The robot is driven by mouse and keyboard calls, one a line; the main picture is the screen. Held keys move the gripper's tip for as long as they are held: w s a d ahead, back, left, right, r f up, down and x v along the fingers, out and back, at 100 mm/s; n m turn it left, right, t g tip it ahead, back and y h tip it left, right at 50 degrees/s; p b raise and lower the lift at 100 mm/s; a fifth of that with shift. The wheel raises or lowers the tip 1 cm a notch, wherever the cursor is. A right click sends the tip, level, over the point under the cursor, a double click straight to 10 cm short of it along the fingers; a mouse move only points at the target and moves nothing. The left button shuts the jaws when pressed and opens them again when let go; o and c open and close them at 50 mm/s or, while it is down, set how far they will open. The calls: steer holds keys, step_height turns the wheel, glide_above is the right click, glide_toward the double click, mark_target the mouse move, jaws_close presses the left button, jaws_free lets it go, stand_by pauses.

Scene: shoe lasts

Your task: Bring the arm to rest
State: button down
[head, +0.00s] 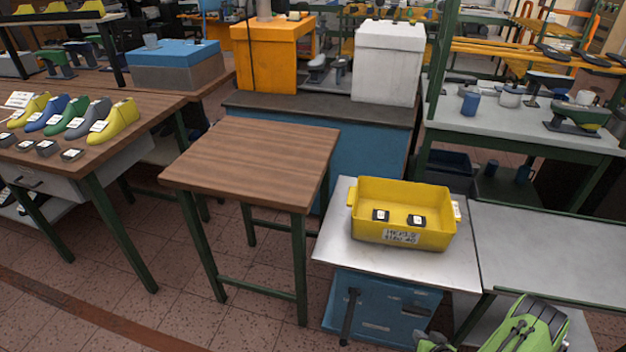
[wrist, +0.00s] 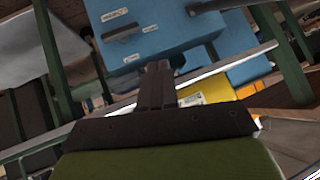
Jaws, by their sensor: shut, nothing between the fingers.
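My gripper (wrist: 158,72) shows in the wrist view as two dark fingers close together, with nothing between them. A broad dark bracket and a green surface lie in front of it at the bottom. In the head view only part of my green arm shows at the lower right corner, beside the grey metal tables; the fingertips are not seen there. A blue box-like thing (wrist: 160,30) lies beyond the fingers in the wrist view, and a yellow thing (wrist: 208,91) shows to their right.
A yellow bin (head: 402,238) with two small dark blocks inside stands on a metal table (head: 335,245). A bare wooden table (head: 255,155) is left of it. Several coloured shoe lasts stand on the left bench (head: 150,150). The grey tabletop (head: 550,245) at right is clear.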

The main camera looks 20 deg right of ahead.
steer(key=w+a+r+n+g+y+p, duration=0.15)
steer(key=w+a+r, duration=0.25)
steer(key=r, duration=0.6)
steer(key=w+a+r+n+g+y, duration=0.1)
steer(key=w+a+r+n+y, duration=0.3)
steer(key=r, duration=0.6)
steer(key=w+a+r+n+g+h+p, duration=0.1)
steer(key=w+a+r+n, duration=0.3)
steer(key=r, duration=0.6)
steer(key=s+a+r+m+g+h+p, duration=0.1)
steer(key=s+a+r+m, duration=0.1)
steer(key=s+a+r, duration=0.75)
steer(key=s+a+r+m+h+p, duration=0.1)
steer(key=s+a+r, duration=0.3)
steer(key=s+r, duration=0.6)
steer(key=s+m+h, duration=0.1)
steer(key=s, duration=0.2)
steer(key=shift+s+r+p, duration=0.25)
steer(key=shift+r+p, duration=0.05)
steer(key=shift+p, duration=0.05)
